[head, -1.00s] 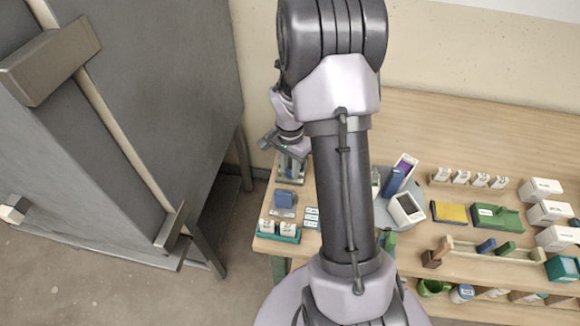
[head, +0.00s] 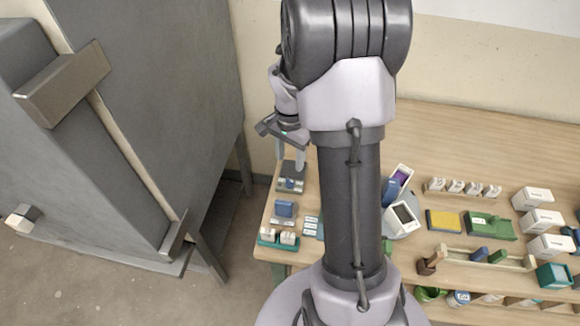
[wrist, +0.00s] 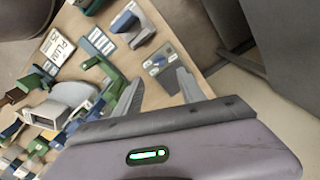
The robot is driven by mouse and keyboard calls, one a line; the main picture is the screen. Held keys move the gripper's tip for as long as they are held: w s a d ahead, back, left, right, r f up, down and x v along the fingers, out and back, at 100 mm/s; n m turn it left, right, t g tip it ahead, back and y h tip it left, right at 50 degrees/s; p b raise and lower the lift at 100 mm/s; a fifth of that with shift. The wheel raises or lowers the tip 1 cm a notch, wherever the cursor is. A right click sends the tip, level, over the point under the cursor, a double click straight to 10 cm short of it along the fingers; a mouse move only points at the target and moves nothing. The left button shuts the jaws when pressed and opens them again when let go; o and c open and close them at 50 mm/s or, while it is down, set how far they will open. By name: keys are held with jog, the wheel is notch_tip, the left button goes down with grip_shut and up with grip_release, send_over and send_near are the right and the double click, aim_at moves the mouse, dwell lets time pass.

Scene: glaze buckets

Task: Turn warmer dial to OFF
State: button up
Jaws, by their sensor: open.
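A small grey panel with blue parts on top, which looks like the warmer control (head: 291,181), sits near the left end of the table. It also shows in the wrist view (wrist: 160,62), just beyond my fingertips. Its dial is too small to read, so I cannot tell its setting. My gripper (head: 290,162) is above this panel with its fingers pointing down. In the wrist view my gripper (wrist: 157,83) has its two fingers spread wide, with nothing between them. The fingers look apart from the panel.
A grey plate with a blue block (head: 285,209) and a teal tray with white pieces (head: 279,238) stand nearer the front edge. A large grey cabinet (head: 165,110) rises at the left. My arm hides the table's middle; white boxes (head: 532,198) stand at the right.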

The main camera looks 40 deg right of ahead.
notch_tip(320, 180, up, 8)
jog(key=p, duration=0.2)
jog(key=shift+r, duration=0.2)
jog(key=s+a+r+n+t, duration=0.2)
jog(key=s+a+r+n, duration=0.1)
jog(key=a, duration=0.5)
jog(key=s+a+r+n+t+y+b, duration=0.1)
jog(key=s+a+r+n+t, duration=0.1)
jog(key=s+a+r+n, duration=0.2)
jog(key=s+a+r+n+t+y+b, duration=0.1)
jog(key=s+a+r+n, duration=0.2)
jog(key=s+a, duration=0.5)
jog(key=a+r, duration=0.1)
jog(key=a, duration=0.3)
jog(key=shift+s+r+t, duration=0.35)
jog(key=shift+t, duration=0.05)
